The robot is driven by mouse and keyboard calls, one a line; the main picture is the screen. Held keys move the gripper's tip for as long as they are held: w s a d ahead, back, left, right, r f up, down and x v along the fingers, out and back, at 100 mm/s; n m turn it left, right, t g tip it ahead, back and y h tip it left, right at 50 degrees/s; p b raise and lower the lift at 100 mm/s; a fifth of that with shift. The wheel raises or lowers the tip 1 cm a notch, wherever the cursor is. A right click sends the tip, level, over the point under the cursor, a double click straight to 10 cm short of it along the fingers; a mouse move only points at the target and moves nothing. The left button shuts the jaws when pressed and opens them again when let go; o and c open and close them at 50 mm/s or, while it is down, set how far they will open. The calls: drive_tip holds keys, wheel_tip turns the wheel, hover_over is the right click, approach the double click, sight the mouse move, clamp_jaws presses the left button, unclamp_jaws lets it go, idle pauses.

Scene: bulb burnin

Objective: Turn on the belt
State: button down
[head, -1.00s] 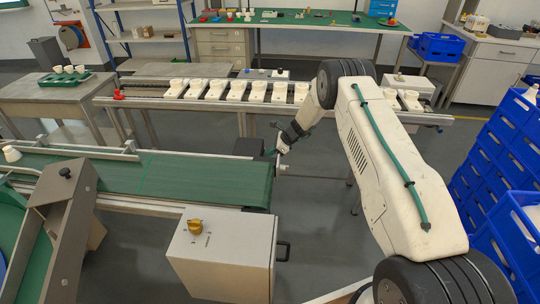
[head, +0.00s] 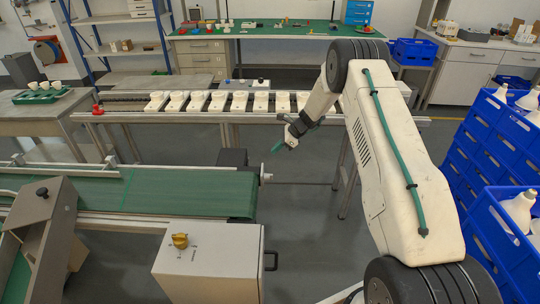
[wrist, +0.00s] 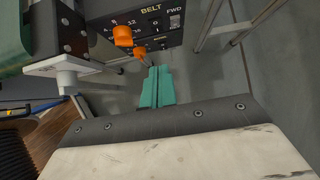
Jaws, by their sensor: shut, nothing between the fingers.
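The green conveyor belt (head: 180,190) runs across the left of the head view. In the wrist view a dark panel (wrist: 110,20) is lettered BELT and FWD, with numbers around an orange knob (wrist: 123,36). A second orange knob (wrist: 140,52) sits at the panel's lower edge. My gripper (wrist: 157,72) shows teal fingers, shut and empty, just below this second knob; I cannot tell whether they touch it. In the head view my gripper (head: 279,147) hangs beyond the belt's right end, beside a black box (head: 232,158).
A light grey cabinet with a yellow knob (head: 179,240) stands in front of the belt. Behind, a rail table (head: 130,115) carries several white fixtures. Blue crates (head: 480,150) with bulbs are stacked at the right.

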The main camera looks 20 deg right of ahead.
drive_tip(key=shift+d+r, duration=0.15)
drive_tip(key=shift+r, duration=0.05)
drive_tip(key=shift+d+f, duration=0.15)
drive_tip(key=shift+f, duration=0.65)
drive_tip(key=shift+f, duration=0.1)
